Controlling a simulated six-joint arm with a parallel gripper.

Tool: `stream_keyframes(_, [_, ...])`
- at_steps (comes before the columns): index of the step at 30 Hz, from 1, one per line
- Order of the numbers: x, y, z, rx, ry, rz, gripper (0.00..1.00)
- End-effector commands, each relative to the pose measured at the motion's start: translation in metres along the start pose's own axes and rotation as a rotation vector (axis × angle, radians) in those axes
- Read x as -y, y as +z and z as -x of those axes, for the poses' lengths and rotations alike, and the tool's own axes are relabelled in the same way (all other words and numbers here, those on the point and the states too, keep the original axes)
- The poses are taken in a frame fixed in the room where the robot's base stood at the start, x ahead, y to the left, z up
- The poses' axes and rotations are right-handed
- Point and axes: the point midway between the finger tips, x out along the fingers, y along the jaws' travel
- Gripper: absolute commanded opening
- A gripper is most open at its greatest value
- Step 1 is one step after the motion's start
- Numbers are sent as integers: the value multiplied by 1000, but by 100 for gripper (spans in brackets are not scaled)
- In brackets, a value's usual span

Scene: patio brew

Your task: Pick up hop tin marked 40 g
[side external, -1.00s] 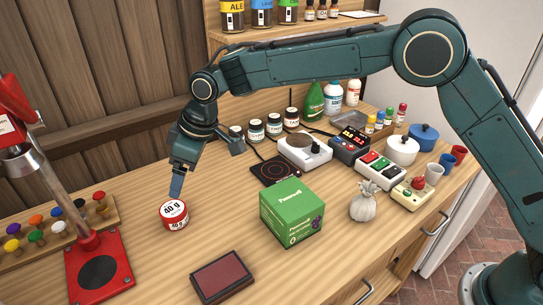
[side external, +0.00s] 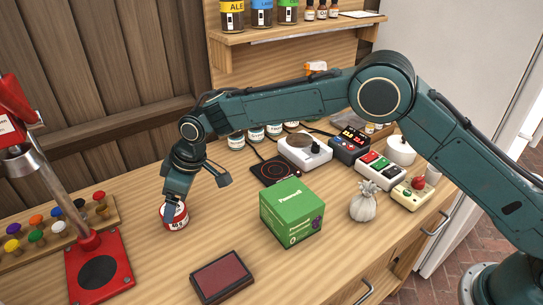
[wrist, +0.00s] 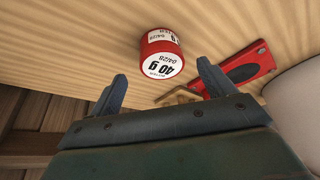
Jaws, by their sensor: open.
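The hop tin marked 40 g is a small red tin with a white label; in the side view the tin (side external: 174,222) stands on the wooden bench, partly hidden by my gripper. In the wrist view the tin (wrist: 161,55) shows its "40 g" label, ahead of and between my fingertips. My gripper (side external: 173,208) is low over the tin in the side view, its near finger overlapping the tin there. In the wrist view my gripper (wrist: 160,82) is open, with both fingers apart and nothing between them but the view to the tin. Whether a finger touches the tin cannot be told.
A red capper stand (side external: 98,272) is left of the tin, with a rack of colored caps (side external: 107,211) behind it. A green box (side external: 292,212) stands to the right, and a dark red-topped box (side external: 222,277) lies in front. Bench around the tin is clear.

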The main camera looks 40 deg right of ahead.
Motion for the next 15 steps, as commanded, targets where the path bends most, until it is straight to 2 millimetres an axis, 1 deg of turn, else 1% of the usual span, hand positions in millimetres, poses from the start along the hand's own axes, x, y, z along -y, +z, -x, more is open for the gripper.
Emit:
stream_keyframes(10, [1,0,-6,-1,0,1,82])
stream_keyframes(15, [2,1,-22,0,-1,1,82])
